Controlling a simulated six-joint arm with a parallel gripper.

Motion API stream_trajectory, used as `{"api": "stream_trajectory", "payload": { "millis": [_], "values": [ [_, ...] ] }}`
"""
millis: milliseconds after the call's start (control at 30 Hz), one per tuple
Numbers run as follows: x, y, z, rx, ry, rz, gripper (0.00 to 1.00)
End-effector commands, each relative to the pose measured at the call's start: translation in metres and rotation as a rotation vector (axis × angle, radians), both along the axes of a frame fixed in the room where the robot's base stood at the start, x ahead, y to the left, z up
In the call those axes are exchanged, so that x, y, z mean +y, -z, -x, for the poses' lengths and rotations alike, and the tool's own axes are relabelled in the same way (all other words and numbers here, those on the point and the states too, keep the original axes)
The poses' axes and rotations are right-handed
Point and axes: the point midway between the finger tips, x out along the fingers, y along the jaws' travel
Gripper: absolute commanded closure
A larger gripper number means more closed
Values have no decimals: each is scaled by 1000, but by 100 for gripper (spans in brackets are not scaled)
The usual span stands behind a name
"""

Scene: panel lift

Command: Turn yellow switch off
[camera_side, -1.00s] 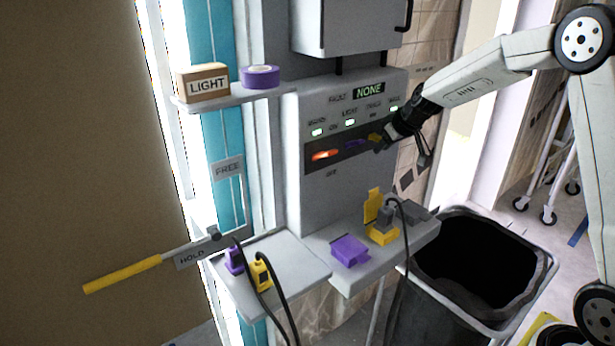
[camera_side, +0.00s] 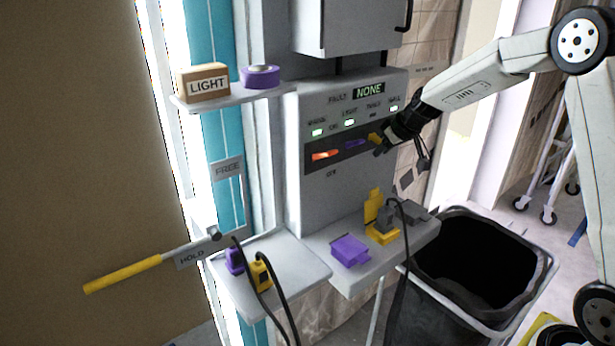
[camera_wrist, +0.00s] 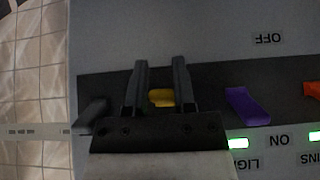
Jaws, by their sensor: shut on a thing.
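The yellow switch (camera_side: 375,138) is on the dark strip of the grey control panel (camera_side: 335,200), right of the purple switch (camera_side: 355,143). My gripper (camera_side: 381,147) is at it, coming from the right. In the wrist view, which shows the panel upside down, the yellow switch (camera_wrist: 162,97) sits between the two fingers of my gripper (camera_wrist: 160,68), which are shut on it. The fingers and palm hide part of the switch. The OFF label (camera_wrist: 269,39) is on the panel, on the side the fingertips point to.
An orange switch (camera_side: 325,155) is on the left of the strip, and a grey switch (camera_wrist: 90,115) is beside my gripper. Green lights (camera_side: 349,123) are lit above the strip. A ledge with a purple block (camera_side: 350,250) and yellow plug box (camera_side: 382,234) juts out below.

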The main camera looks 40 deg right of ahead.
Motion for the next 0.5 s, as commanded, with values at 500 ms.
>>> {"api": "stream_trajectory", "payload": {
  "millis": [500],
  "values": [
    [1,12,2,13,-1,-4,100]
  ]
}}
